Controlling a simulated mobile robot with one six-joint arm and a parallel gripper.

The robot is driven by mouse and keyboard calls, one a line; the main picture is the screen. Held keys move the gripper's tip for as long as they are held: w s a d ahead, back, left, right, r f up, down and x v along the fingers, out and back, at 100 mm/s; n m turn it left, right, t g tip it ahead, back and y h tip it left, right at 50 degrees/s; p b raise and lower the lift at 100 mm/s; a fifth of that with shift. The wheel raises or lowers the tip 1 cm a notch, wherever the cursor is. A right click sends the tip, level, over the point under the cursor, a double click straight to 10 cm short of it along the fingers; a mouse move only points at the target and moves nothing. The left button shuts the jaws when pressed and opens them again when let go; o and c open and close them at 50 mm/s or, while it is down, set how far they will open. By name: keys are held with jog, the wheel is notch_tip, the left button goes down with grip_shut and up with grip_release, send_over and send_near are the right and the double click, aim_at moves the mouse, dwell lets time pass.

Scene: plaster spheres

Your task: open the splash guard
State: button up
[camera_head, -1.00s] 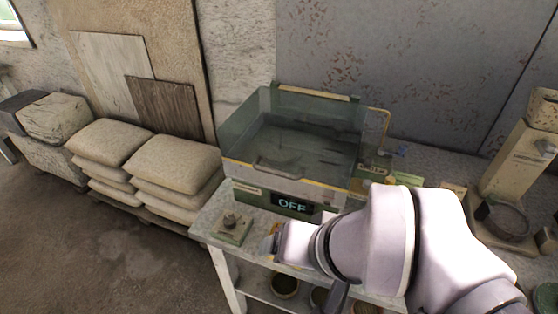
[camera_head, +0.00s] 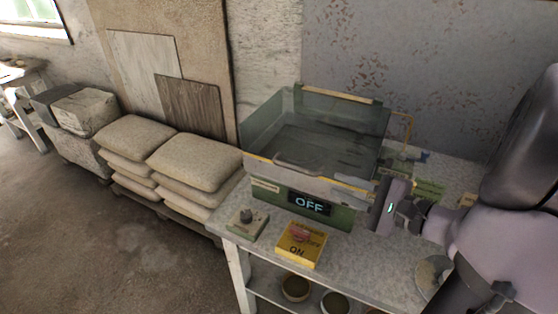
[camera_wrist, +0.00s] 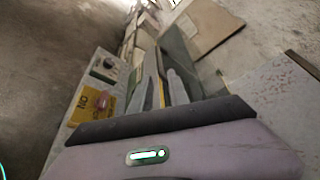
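The splash guard (camera_head: 262,130) is a clear, greenish box with yellow edging on top of the green machine (camera_head: 335,214), whose display reads OFF. A grey handle (camera_head: 297,164) runs along its front rim. My gripper (camera_head: 379,203) is at the machine's front right corner, to the right of the handle and apart from it. In the wrist view, the two grey fingers (camera_wrist: 164,88) stand apart with a narrow gap, and a yellow edge shows between them beyond. They appear open and hold nothing that I can see.
Stacked sacks (camera_head: 195,161) stand on the left. The floor (camera_head: 110,250) at front left is clear.

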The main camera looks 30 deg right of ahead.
aim_at(302, 171)
jog(key=b+x, duration=0.2)
jog(key=x, duration=1.2)
jog(key=shift+s+a+f, duration=0.1)
grip_shut()
dwell(0.8)
